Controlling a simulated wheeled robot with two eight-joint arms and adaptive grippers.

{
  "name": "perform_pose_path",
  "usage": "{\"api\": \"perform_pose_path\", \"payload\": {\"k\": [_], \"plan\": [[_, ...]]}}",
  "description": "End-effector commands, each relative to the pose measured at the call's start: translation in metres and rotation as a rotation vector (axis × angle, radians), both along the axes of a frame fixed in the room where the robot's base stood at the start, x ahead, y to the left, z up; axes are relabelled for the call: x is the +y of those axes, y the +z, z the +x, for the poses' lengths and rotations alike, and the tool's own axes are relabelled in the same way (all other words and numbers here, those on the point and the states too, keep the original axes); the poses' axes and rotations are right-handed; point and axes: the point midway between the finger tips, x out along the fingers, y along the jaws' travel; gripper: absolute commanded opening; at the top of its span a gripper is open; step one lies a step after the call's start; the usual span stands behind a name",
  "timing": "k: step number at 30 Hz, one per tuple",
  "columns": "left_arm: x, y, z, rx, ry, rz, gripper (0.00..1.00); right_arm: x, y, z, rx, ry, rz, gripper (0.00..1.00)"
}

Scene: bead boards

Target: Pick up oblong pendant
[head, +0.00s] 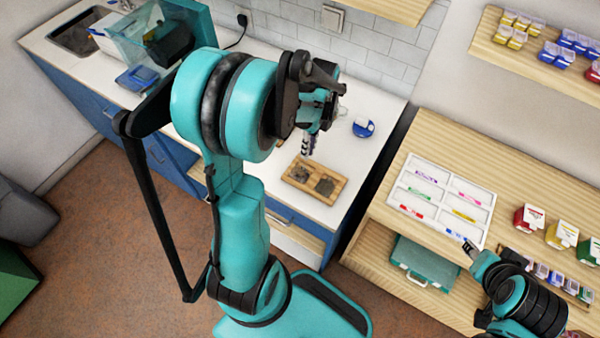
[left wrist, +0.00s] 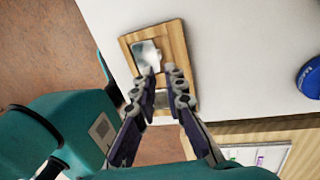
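A wooden board (head: 296,186) with two dark square insets lies on the white counter in the head view. It also shows in the left wrist view (left wrist: 178,42), where the upper inset (left wrist: 147,52) looks shiny grey. I cannot make out an oblong pendant; anything in the insets is too small or hidden by the fingers. My left gripper (head: 309,143) is above the counter, beyond the board in the head view. In the left wrist view its fingertips (left wrist: 160,71) are apart, with nothing held between them, over the board. My right gripper (head: 467,245) is by the white tray's front edge.
A blue round object (head: 363,127) sits on the counter (head: 352,160) to the right of the board. A white compartment tray (head: 440,203) with coloured pieces lies on the wooden table. Several small coloured boxes (head: 530,218) stand to its right. A gap separates counter and table.

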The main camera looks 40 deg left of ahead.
Motion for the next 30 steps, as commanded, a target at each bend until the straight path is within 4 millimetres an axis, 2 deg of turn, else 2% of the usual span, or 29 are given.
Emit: {"api": "perform_pose_path", "payload": {"k": [12,21,22,23,30], "plan": [[0.0,-0.057,-0.012,-0.002,0.002,0.001,0.11,0.0,-0.022,0.0,0.0,0.0,0.0,0.4],[0.0,-0.06,-0.014,-0.002,0.003,0.002,0.11,0.0,-0.022,0.0,0.0,0.0,0.0,0.4],[0.0,-0.06,-0.014,-0.002,0.003,0.002,0.03,0.0,-0.022,0.0,0.0,0.0,0.0,0.4],[0.0,-0.06,-0.014,-0.002,0.003,0.002,0.0,0.0,-0.022,0.0,0.0,0.0,0.0,0.4],[0.0,-0.06,-0.013,-0.002,0.003,0.002,0.0,0.0,-0.022,0.0,0.0,0.0,0.0,0.4]]}}
